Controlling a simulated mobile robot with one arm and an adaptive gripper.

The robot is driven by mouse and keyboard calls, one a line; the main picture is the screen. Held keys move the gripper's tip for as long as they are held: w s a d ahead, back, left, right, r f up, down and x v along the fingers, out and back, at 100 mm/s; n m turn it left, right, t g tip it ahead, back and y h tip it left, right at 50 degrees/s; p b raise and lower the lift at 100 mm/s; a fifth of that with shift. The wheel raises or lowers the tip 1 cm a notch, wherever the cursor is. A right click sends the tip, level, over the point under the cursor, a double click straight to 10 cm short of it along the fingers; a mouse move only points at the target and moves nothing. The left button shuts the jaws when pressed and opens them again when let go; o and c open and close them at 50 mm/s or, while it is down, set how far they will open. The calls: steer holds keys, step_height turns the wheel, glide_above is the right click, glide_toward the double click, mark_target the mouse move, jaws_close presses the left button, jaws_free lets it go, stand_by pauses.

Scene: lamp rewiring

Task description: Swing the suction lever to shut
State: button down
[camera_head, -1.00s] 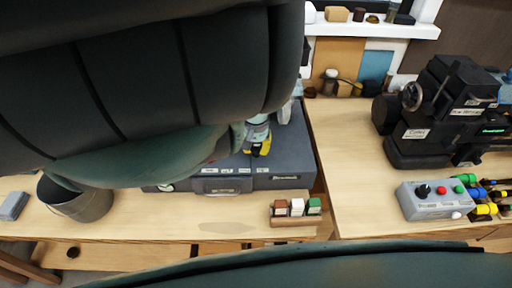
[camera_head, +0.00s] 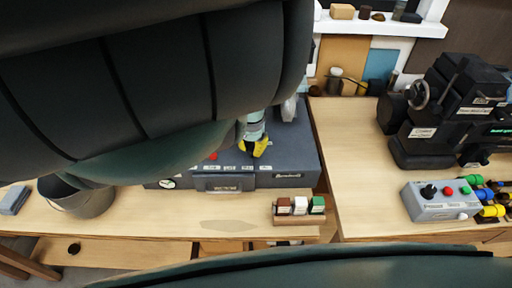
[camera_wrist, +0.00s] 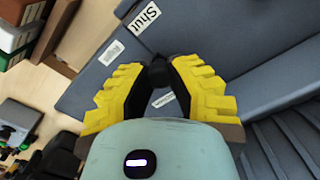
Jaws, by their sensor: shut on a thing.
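My gripper (camera_wrist: 158,76) has yellow ribbed fingers with dark tips. In the wrist view its tips are closed around a small dark knob (camera_wrist: 160,80), which appears to be the end of the suction lever; the fingers hide most of it. A white label reading "Shut" (camera_wrist: 145,17) lies on the grey surface just beyond the fingertips. Other small labels lie nearby, too small to read. In the head view my gripper (camera_head: 259,148) is at the front top edge of the dark grey suction unit (camera_head: 292,158). The lever cannot be made out there.
A small rack (camera_head: 300,219) with brown, white and green blocks stands in front of the unit. A grey bin (camera_head: 85,203) is at left. A grey control box (camera_head: 440,201) and a black machine (camera_head: 440,120) are on the right bench. My arm hides much of the unit.

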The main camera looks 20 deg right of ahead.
steer(key=shift+w+a+m, duration=0.15)
steer(key=shift+a+m, duration=0.55)
steer(key=shift+m, duration=0.5)
steer(key=c, duration=0.8)
jaws_free()
step_height(320, 180, up, 8)
steer(key=shift+f, duration=0.25)
